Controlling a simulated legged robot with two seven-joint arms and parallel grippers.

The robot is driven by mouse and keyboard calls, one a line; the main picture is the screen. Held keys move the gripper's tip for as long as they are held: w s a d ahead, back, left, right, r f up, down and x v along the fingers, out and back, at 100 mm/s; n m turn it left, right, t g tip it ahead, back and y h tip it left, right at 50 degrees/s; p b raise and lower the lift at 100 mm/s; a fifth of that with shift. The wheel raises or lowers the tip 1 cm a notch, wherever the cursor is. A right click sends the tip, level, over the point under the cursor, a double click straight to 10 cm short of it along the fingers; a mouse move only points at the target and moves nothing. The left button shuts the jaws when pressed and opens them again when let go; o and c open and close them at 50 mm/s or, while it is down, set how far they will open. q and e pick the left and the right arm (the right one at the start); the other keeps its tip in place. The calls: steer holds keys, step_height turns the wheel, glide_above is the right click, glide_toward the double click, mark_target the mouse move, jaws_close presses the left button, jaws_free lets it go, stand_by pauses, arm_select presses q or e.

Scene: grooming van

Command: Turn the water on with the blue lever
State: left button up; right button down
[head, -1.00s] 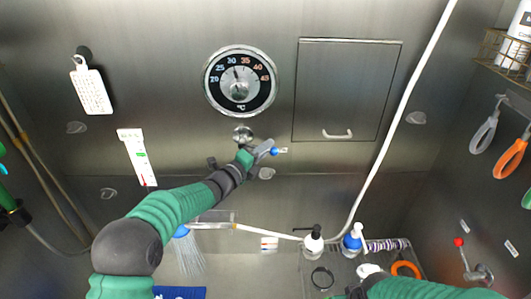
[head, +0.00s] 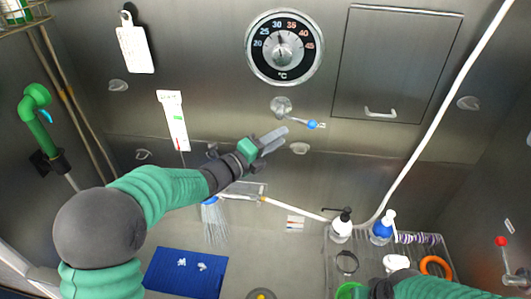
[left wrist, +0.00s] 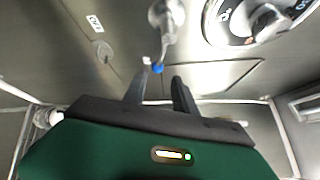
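The blue lever (head: 312,124) sticks out to the right and slightly down from a round metal mount (head: 281,105) on the steel wall, below the dial. In the left wrist view the lever's blue tip (left wrist: 157,68) shows just beyond my finger ends. My left gripper (head: 274,140) is below and left of the blue tip, apart from it. Its two fingers (left wrist: 159,90) are spread with nothing between them. My right gripper (head: 352,290) is at the bottom edge, mostly cut off. Pale streaks (head: 214,226), looking like water spray, fan down below a blue shower head (head: 209,200).
A temperature dial (head: 284,47) and a closed hatch (head: 398,60) are on the wall. A white hose (head: 437,95) hangs at right. Pump bottles (head: 341,228) stand on a rack below. A blue mat (head: 186,272) lies at lower left.

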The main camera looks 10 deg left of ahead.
arm_select(q)
steer(key=v, duration=0.4)
steer(key=shift+s+a+b, duration=0.25)
steer(key=shift+s+b, duration=0.05)
steer(key=shift+b, duration=0.1)
steer(key=s+a+f+n+g+y, duration=0.1)
steer(key=s+a+f+n+y, duration=0.2)
steer(key=a+f+n+y, duration=0.4)
steer(key=s+a+f+n+g+y, duration=0.25)
steer(key=f+n, duration=0.25)
steer(key=n, duration=0.4)
steer(key=s+f+n+g+y, duration=0.1)
steer(key=s+f+n+g, duration=0.3)
steer(key=s, duration=0.7)
steer(key=s+a+f+n+g+y, duration=0.1)
steer(key=s+f+n+g, duration=0.3)
steer(key=s+f+n, duration=0.4)
steer(key=s+n, duration=0.1)
steer(key=s, duration=0.3)
steer(key=shift+a, duration=0.3)
